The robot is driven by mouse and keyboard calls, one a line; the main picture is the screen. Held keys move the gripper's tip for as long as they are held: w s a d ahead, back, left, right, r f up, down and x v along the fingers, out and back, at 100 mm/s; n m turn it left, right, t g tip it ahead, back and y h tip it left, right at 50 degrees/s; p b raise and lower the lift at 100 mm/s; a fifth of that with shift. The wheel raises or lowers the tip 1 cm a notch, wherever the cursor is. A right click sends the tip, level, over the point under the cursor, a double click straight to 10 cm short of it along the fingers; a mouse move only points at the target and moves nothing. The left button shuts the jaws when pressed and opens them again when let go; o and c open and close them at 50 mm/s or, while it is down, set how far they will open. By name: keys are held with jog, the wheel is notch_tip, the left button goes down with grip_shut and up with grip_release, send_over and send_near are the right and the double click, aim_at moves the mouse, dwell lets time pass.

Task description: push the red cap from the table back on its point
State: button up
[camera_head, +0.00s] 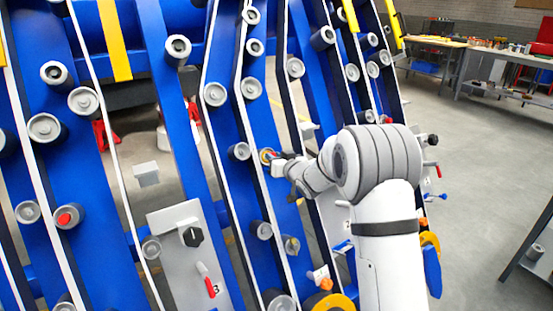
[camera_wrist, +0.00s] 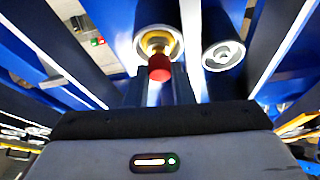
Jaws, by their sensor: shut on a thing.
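My gripper (camera_head: 280,163) is at a roller on the blue frame, right of the picture's middle in the head view. In the wrist view the red cap (camera_wrist: 160,69) is at the dark fingers of my gripper (camera_wrist: 160,84), which are shut on it. The cap is in line with a brass-coloured point (camera_wrist: 156,47) at the centre of a pale roller (camera_wrist: 168,31). It looks to be at the point's near end; I cannot tell how far it is pushed on. In the head view my gripper partly hides this roller (camera_head: 265,155).
Blue beams with white belts and several grey rollers surround my gripper closely. Another roller (camera_wrist: 223,54) is just right of the cap. A red-centred roller (camera_head: 68,216) is at the left. A grey panel (camera_head: 180,262) has a black knob. A workbench (camera_head: 435,41) stands at the back right.

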jog(key=shift+w+a+f, duration=0.2)
jog(key=shift+w+f, duration=0.1)
jog(key=o, duration=1)
jog(key=v, duration=0.7)
jog(key=shift+s+d+r, duration=0.1)
jog(key=shift+s+d, duration=0.1)
jog(key=shift+s, duration=0.15)
